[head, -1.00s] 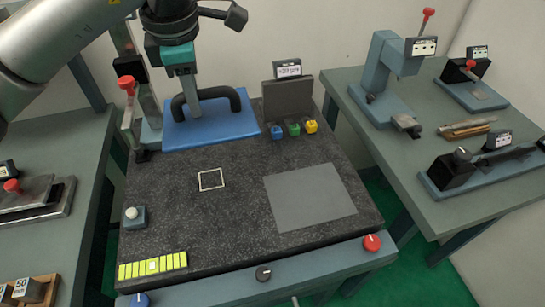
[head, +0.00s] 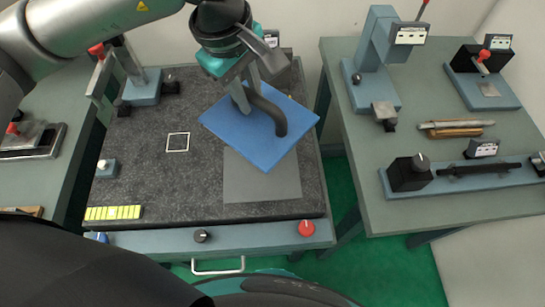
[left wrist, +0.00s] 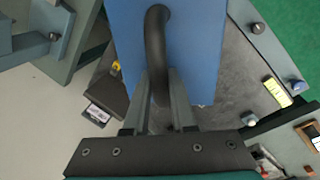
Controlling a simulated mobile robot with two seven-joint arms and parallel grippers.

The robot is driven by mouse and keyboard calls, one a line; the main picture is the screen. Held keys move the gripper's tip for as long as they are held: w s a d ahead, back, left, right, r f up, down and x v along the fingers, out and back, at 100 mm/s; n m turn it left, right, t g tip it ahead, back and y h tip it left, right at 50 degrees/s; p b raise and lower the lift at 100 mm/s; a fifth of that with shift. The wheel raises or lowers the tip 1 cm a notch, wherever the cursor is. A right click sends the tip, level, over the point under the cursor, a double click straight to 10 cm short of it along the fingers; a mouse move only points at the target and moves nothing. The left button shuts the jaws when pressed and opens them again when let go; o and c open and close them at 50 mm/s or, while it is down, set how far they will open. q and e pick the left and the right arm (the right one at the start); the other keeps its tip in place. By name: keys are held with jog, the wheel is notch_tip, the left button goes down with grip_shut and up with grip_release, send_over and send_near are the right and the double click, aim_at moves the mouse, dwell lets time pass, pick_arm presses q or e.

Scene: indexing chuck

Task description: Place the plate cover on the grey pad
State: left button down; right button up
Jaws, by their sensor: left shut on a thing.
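The plate cover is a blue flat board (head: 245,135) with a black arched handle (head: 272,108). My left gripper (head: 243,98) is shut on the handle and holds the cover over the granite table, tilted askew in the head view. The grey pad (head: 265,185) lies on the table; the cover hides its upper part. The gap between cover and pad is hard to judge. In the left wrist view the fingers (left wrist: 160,105) close around the handle (left wrist: 157,50), with the blue board (left wrist: 195,45) beyond. My right gripper is not in view.
A white square outline (head: 178,142) and a yellow-green block strip (head: 113,213) lie on the table's left. A clamp with a red knob (head: 97,49) stands at the back left. A side bench (head: 370,150) with tools stands to the right.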

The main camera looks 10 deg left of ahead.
aim_at(239, 125)
pick_arm(q)
notch_tip(239, 125, down, 19)
jog(key=shift+a+f+b, duration=0.15)
jog(key=shift+b, duration=0.2)
jog(key=shift+f, duration=0.15)
jog(key=c, duration=0.7)
grip_release()
jog(key=shift+c, duration=0.2)
jog(key=r, duration=0.4)
jog(key=s+r, duration=0.1)
jog(key=r, duration=0.3)
jog(key=s+a+r, duration=0.1)
jog(key=r, duration=0.3)
jog(key=shift+s+r, duration=0.1)
